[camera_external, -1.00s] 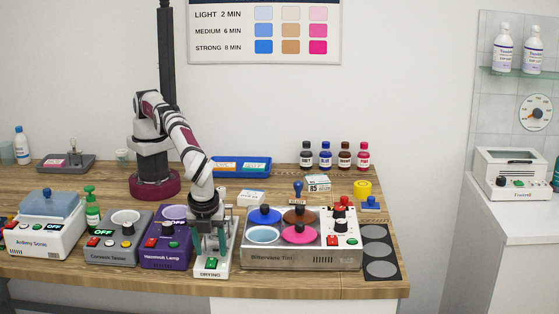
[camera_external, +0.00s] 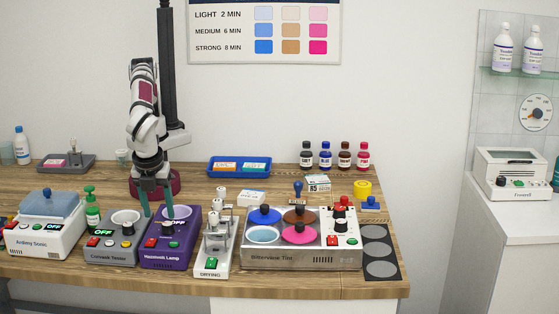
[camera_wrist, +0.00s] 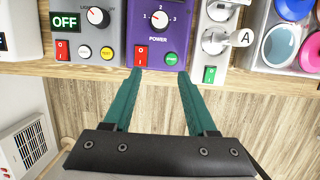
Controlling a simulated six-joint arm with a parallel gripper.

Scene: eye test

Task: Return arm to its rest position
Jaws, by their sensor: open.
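My arm stands on its maroon base (camera_external: 170,184) at the back of the wooden bench and is folded close above it. My gripper (camera_external: 157,208) hangs pointing down, with its two teal fingers apart and nothing between them.
The drying stand (camera_external: 213,262), with white upright parts, stands right of the purple unit. The steel tint bath (camera_external: 290,257) with coloured lids is further right. A white sonic cleaner (camera_external: 42,239) is at left. A blue tray (camera_external: 239,176) and several small bottles (camera_external: 326,156) are at the back.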

